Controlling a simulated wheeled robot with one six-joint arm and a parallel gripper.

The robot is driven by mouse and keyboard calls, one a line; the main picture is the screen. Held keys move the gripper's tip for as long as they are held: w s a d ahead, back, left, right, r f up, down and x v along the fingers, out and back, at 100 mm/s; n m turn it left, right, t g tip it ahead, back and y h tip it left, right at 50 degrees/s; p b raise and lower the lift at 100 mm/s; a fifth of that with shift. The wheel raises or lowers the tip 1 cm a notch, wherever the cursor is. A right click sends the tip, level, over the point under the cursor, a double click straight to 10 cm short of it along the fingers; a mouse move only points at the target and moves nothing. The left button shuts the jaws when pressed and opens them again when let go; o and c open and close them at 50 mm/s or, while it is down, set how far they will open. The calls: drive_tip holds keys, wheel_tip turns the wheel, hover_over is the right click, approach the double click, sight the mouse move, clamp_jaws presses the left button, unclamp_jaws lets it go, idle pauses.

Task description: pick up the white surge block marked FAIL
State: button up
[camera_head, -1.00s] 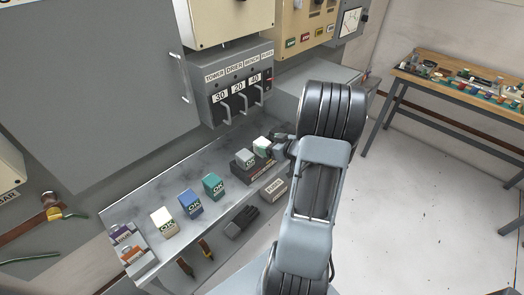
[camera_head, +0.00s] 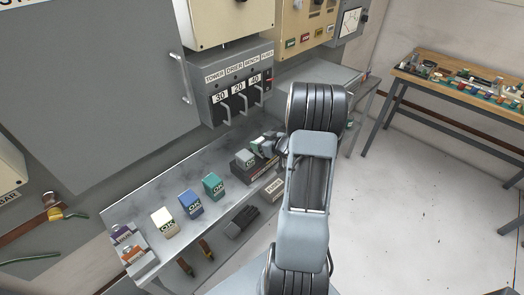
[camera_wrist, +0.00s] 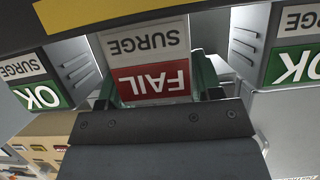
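The white surge block marked FAIL (camera_wrist: 152,65) is in the middle of the wrist view, upside down, with a red FAIL label under the word SURGE. The green-edged fingers of my gripper (camera_wrist: 155,88) stand one on each side of it. They look open around the block; contact is not clear. In the head view my gripper (camera_head: 272,144) is at the bench's dark rack (camera_head: 258,172), and my arm and gripper hide most of the block there.
Surge blocks with green OK labels flank it closely, at left (camera_wrist: 38,90) and right (camera_wrist: 293,60) in the wrist view. Teal (camera_head: 213,186), blue (camera_head: 190,203) and white (camera_head: 164,222) OK blocks stand along the bench. A switch panel (camera_head: 238,82) is behind.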

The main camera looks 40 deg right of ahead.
drive_tip(key=c, duration=0.6)
